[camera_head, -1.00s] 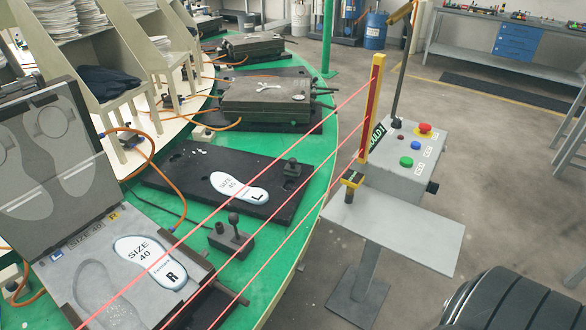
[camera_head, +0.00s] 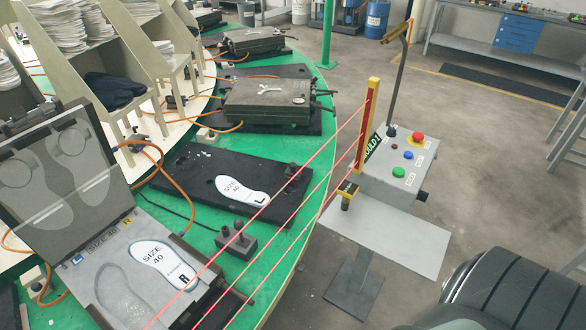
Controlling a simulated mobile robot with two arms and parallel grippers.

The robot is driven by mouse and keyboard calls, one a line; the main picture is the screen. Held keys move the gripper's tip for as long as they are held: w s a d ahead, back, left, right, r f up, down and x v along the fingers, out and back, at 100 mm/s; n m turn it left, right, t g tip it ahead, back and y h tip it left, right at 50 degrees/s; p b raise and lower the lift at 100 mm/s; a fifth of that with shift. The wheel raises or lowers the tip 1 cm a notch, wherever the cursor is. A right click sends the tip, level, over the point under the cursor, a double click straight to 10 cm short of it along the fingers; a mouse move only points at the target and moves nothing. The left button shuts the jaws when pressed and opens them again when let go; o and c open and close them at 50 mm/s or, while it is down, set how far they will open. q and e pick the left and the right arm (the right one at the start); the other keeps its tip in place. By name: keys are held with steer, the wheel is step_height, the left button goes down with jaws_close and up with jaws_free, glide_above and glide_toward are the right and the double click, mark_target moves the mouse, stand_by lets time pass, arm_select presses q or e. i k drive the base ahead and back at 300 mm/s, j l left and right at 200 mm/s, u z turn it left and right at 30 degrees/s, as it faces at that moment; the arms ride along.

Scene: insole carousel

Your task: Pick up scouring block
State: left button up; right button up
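I cannot pick out a scouring block with certainty. A small yellow-and-black item (camera_head: 347,194) stands at the left end of the grey shelf (camera_head: 392,243), below the control box; what it is, I cannot tell. A dark block with knobs (camera_head: 236,242) sits on the green carousel top (camera_head: 196,236), beside the near mould. Neither of my grippers is in view.
The open mould (camera_head: 98,266) holds a white size 40 R insole (camera_head: 162,264). A white L insole (camera_head: 241,191) lies on a black plate (camera_head: 187,175). Red light beams run from a yellow post (camera_head: 369,122) across the carousel edge.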

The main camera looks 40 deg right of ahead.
mark_target(291, 171)
steer(key=l, duration=0.4)
steer(key=i+l, duration=0.15)
steer(key=l, duration=0.7)
steer(key=i, duration=0.1)
